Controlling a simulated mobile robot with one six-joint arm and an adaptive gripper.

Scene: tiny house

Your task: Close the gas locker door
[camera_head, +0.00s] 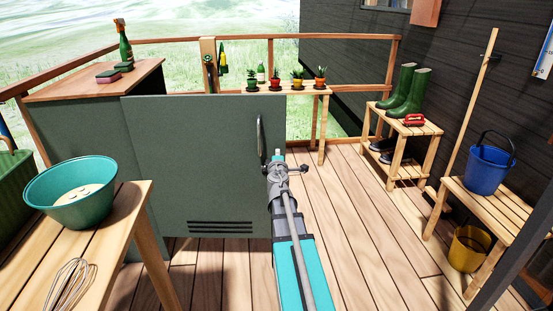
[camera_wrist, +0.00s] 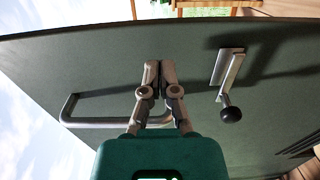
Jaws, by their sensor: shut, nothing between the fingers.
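The gas locker (camera_head: 75,125) is a dark green cabinet with a wooden top at the left of the head view. Its grey-green door (camera_head: 190,160) stands open, reaching right past the cabinet, with vent slots low down. A bar handle (camera_head: 261,140) is near the door's right edge; it also shows in the wrist view (camera_wrist: 90,122). The wrist view also shows a latch lever with a black knob (camera_wrist: 231,114). My gripper (camera_head: 279,157) is shut and empty at the door's right edge. In the wrist view its fingertips (camera_wrist: 158,66) overlap the door face between handle and latch; contact is unclear.
A wooden table (camera_head: 110,235) with a teal bowl (camera_head: 70,190) and whisk (camera_head: 70,283) stands front left. A plant shelf (camera_head: 300,88) is behind the door. Benches with boots (camera_head: 404,92) and a blue bucket (camera_head: 489,169) line the right. The middle deck is clear.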

